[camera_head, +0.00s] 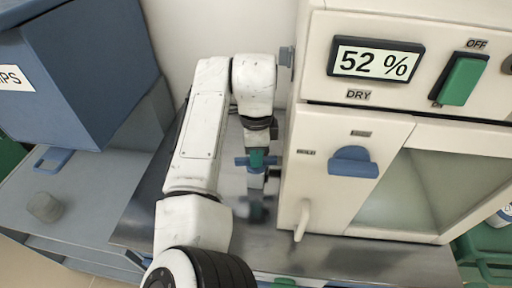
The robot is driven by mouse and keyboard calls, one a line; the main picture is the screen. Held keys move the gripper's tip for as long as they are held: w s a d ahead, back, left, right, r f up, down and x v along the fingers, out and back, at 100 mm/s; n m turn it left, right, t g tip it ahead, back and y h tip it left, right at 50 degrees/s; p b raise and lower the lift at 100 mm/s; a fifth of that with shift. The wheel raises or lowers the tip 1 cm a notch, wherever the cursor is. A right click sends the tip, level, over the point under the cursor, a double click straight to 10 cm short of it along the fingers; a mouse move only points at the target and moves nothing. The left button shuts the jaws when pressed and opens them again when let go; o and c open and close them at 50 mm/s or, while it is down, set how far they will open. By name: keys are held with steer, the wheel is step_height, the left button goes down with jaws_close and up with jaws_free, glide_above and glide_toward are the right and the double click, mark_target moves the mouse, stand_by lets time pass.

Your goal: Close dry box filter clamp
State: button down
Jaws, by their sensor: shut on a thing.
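The dry box (338,130) is a cream cabinet on the right in the head view, with a display reading 52 % and the label DRY. My gripper (257,152) points down beside the box's left side, low over the steel bench. It is shut on a small green and blue piece (257,162), which looks like the filter clamp. The piece is small and partly covered by my gripper, so its exact position and its join to the box cannot be made out.
A blue knob (352,161) and a pale handle (302,221) stick out of the box front. A green switch (461,82) is above the glass door. The steel bench (300,257) front is mostly clear.

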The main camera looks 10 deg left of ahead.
steer(key=n+p, duration=0.1)
steer(key=p, duration=0.1)
steer(key=n+p, duration=0.2)
steer(key=shift+r+n, duration=0.3)
steer(key=n+p, duration=0.4)
steer(key=p, duration=0.1)
steer(key=shift+n, duration=0.3)
steer(key=n+p, duration=0.3)
steer(key=n, duration=0.1)
steer(key=shift+f, duration=0.1)
steer(key=shift+f+n+p, duration=0.1)
steer(key=shift+n+p, duration=1.05)
steer(key=shift+n, duration=0.55)
steer(key=c, duration=1.1)
jaws_free()
step_height(320, 180, up, 11)
steer(key=b, duration=0.1)
steer(key=shift+f, duration=0.15)
